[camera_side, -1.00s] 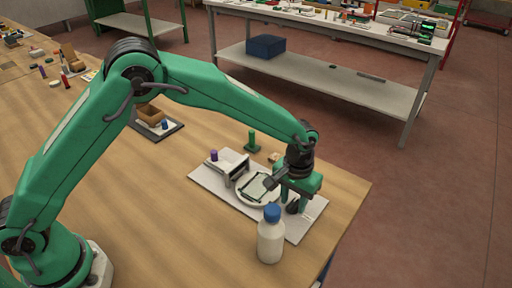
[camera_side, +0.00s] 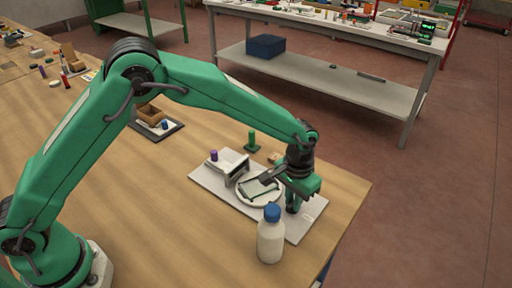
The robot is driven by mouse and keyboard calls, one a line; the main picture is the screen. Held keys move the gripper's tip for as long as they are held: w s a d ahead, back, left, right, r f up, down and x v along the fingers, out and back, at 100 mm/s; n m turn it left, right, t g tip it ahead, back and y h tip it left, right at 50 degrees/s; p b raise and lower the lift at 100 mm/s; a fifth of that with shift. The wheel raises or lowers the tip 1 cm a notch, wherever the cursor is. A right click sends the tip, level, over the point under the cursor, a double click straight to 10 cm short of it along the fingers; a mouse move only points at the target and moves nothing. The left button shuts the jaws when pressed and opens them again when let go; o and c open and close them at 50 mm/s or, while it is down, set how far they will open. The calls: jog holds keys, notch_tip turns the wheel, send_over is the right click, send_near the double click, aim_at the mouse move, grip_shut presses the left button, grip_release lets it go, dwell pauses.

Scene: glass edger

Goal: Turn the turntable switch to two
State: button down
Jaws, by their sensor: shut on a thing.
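The round white turntable (camera_side: 244,187) sits on a light grey base plate (camera_side: 213,182) with a dark-framed glass piece (camera_side: 259,190) on it. My gripper (camera_side: 293,209) points down at the right part of the plate, just right of the turntable. It is shut on a small dark thing low on the plate, which looks like the turntable switch; my fingers mostly hide it. The switch's setting and any numbers cannot be read.
A white bottle with a blue cap (camera_side: 271,240) stands close in front of my gripper. A grey block (camera_side: 236,167), a purple-topped piece (camera_side: 214,155) and a green post (camera_side: 251,140) stand behind and left. Bare tabletop (camera_side: 160,215) lies to the left.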

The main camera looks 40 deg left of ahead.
jog(key=m, duration=1.1)
jog(key=shift+r+m, duration=0.1)
jog(key=shift+m, duration=2.3)
jog(key=c, duration=1.4)
grip_release()
jog(key=shift+r, duration=0.1)
